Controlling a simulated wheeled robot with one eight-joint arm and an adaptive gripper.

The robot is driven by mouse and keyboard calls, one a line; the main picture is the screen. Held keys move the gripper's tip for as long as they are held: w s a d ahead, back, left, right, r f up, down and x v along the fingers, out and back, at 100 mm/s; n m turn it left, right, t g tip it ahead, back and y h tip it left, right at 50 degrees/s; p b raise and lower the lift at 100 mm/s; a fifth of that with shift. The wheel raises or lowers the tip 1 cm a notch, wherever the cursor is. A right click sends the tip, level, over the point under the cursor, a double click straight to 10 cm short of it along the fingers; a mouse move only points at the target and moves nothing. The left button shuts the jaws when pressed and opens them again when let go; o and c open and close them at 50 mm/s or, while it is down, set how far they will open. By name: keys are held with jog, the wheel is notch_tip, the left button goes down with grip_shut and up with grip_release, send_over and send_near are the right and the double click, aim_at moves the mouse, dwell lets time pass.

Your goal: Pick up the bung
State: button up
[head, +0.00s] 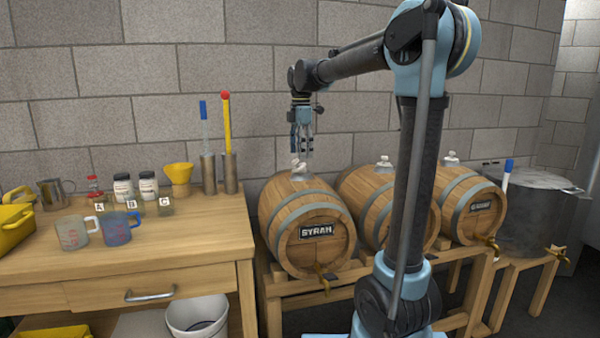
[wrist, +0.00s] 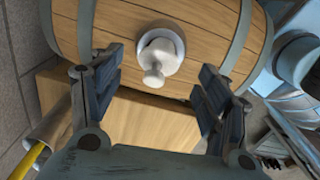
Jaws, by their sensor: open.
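A pale bung (wrist: 155,75) with a knobbed top sits in the round collar on top of a wooden barrel (wrist: 110,30) in the wrist view. In the head view the bung (head: 299,165) is small on top of the barrel labelled SYRAH (head: 290,205). My gripper (wrist: 160,92) is open, with one dark finger on either side of the bung in the picture. In the head view my gripper (head: 301,150) points down just above that bung. I cannot tell the exact gap between the fingers and the bung.
Two more barrels with bungs (head: 384,162) (head: 450,157) stand to the right, and a steel tank (head: 545,215) beyond them. A wooden bench (head: 190,235) at left holds jugs, jars, a yellow funnel (head: 179,175) and two tall cylinders. A block wall stands close behind.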

aim_at(300, 165)
jog(key=shift+a+f, duration=0.2)
jog(key=shift+f, duration=2.7)
jog(key=c, duration=1.2)
notch_tip(300, 165, up, 10)
jog(key=shift+r, duration=0.1)
